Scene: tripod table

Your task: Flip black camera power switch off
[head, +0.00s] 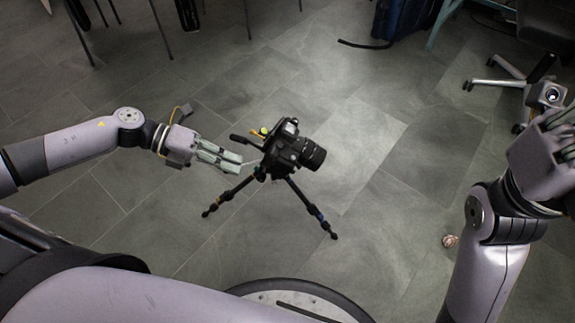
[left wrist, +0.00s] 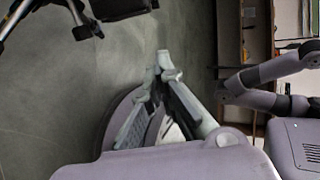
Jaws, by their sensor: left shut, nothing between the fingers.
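The black camera (head: 293,152) sits on a black tripod (head: 310,205) on the floor in the middle of the head view, its lens pointing right. The power switch is too small to make out. My left gripper (head: 238,162) is just left of the camera, its fingers level with the camera's left side; I cannot tell if they touch it. In the left wrist view the left fingertips (left wrist: 163,62) meet with nothing between them. A dark part of the camera (left wrist: 122,8) shows at the top edge there. My right gripper (head: 562,140) is partly cut off at the right edge.
Grey tiled floor (head: 400,215) lies clear around the tripod. A wheeled office chair base (head: 505,80) stands at upper right. Thin chair legs (head: 160,30) are at the back left. A small round object (head: 450,241) lies on the floor near my right arm.

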